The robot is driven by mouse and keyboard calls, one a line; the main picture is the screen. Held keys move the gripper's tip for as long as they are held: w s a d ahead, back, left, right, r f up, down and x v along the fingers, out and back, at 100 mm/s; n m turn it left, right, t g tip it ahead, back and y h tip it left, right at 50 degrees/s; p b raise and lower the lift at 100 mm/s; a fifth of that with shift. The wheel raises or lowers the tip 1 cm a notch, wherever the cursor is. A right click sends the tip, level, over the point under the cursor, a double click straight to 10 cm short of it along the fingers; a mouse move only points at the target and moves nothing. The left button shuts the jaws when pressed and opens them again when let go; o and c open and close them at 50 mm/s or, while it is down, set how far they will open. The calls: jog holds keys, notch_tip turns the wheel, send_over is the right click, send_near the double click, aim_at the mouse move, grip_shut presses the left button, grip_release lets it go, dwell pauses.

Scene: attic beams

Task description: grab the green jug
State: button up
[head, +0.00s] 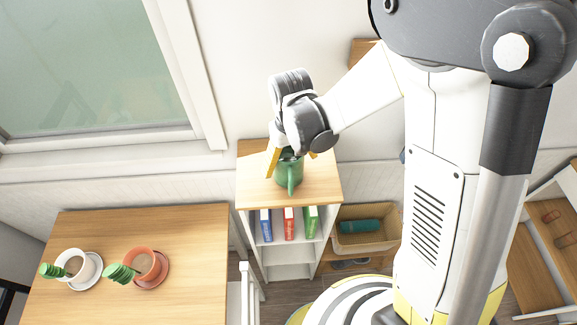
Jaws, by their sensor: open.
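The green jug (289,172) stands on the wooden top of a small white bookshelf (318,187) in the head view. Its handle side faces the camera. My gripper (290,158) is above the jug with its yellow fingers pointing down, one on each side of the jug's upper part. It is open. The far side of the jug and any contact with the fingers are hidden.
Several books (288,224) fill the shelf below. A wooden table (165,235) at the lower left holds a white pot (88,268) and an orange pot (157,266) on saucers. A wooden bin (382,240) stands right of the shelf. A window (90,60) is behind.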

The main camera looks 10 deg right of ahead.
jog(key=shift+s, duration=0.1)
jog(key=c, duration=1.5)
jog(key=shift+r, duration=0.2)
jog(key=shift+c, duration=0.2)
